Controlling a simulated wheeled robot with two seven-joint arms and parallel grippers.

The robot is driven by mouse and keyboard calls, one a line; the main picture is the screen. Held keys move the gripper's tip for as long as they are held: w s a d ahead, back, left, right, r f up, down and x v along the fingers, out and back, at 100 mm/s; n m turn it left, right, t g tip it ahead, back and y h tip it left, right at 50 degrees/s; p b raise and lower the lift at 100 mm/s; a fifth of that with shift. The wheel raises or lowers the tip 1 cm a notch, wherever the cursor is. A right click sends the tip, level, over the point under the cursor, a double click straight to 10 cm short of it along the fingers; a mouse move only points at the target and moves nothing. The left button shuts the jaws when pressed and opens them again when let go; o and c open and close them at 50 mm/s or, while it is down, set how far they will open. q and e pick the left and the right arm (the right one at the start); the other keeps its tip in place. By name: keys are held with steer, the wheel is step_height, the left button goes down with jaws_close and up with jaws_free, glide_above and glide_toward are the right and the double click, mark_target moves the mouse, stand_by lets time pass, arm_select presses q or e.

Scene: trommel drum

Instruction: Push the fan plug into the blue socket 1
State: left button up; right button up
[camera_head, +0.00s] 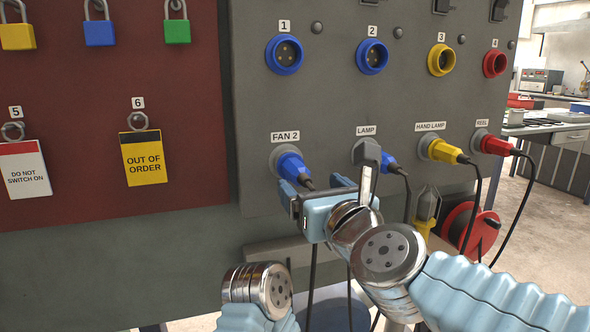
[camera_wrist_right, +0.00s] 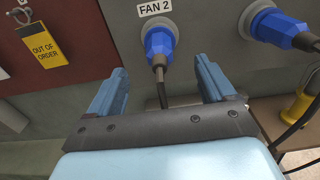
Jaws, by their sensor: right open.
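The blue fan plug (camera_head: 293,167) sits in the holder under the FAN 2 label, its cable hanging down. It also shows in the right wrist view (camera_wrist_right: 160,42). Blue socket 1 (camera_head: 284,54) is empty, high on the grey panel above the plug. My right gripper (camera_head: 312,185) is open just in front of the plug. In the right wrist view its fingers (camera_wrist_right: 158,65) stand apart on either side of the plug's cable end, with gaps on both sides. They partly hide the lower plug and cable in the head view. My left gripper is not seen.
Empty sockets 2 (camera_head: 372,56), 3 (camera_head: 441,60) and 4 (camera_head: 495,63) run along the panel. The blue lamp plug (camera_head: 389,162), yellow hand lamp plug (camera_head: 446,151) and red reel plug (camera_head: 497,145) sit right of the fan plug, with cables hanging. A red board (camera_head: 110,90) holds padlocks and tags.

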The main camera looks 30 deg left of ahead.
mark_target(296, 172)
steer(key=shift+p+x, duration=0.8)
steer(key=shift+x, duration=3.4)
jaws_close()
steer(key=shift+b+v, duration=1.05)
steer(key=shift+v, duration=2)
steer(key=shift+s+d, duration=0.15)
steer(key=shift+d, duration=0.05)
steer(key=shift+b+v, duration=0.45)
steer(key=shift+v, duration=1.7)
